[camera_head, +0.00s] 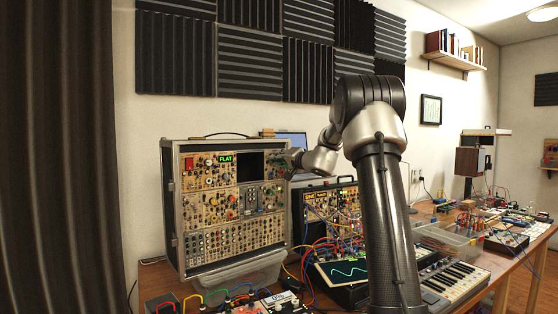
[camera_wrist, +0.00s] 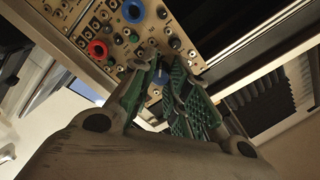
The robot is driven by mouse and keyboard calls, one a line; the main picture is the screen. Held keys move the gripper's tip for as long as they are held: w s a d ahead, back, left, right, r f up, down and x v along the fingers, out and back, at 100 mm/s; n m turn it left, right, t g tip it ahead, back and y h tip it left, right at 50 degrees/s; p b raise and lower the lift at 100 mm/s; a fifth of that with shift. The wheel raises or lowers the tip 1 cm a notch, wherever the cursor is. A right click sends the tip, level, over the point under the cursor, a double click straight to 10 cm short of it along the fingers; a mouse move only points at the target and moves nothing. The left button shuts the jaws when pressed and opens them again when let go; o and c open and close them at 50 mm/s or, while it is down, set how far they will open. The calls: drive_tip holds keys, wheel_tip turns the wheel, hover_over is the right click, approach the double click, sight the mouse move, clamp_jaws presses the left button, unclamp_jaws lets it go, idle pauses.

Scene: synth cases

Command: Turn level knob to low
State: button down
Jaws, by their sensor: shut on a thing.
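The tall synth case (camera_head: 175,240) stands open at the left of the bench, its panel full of knobs and jacks. In the camera_head view my gripper (camera_head: 290,160) is at the panel's upper right edge, small and partly hidden. In the camera_wrist view the green fingers of my gripper (camera_wrist: 160,65) reach the panel (camera_wrist: 128,48) and are shut on a knob, mostly hidden between the fingertips. A blue knob (camera_wrist: 160,77) shows between the fingers. I cannot read a level label or the knob's setting.
A larger blue knob (camera_wrist: 133,11) and a red knob (camera_wrist: 97,50) sit near my fingers. A green display (camera_head: 225,159) reads FLAT. A second synth case (camera_head: 325,185) with patch cables and a keyboard (camera_head: 455,278) stand to the right.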

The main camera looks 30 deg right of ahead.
drive_tip(key=shift+f, duration=0.1)
drive_tip(key=c, duration=1.3)
unclamp_jaws()
drive_tip(key=shift+c, duration=0.2)
drive_tip(key=shift+s, duration=0.1)
drive_tip(key=s+d, duration=0.1)
drive_tip(key=s, duration=1)
drive_tip(key=shift+s+d+r, duration=0.2)
drive_tip(key=shift+s+d, duration=0.15)
drive_tip(key=shift+d, duration=0.05)
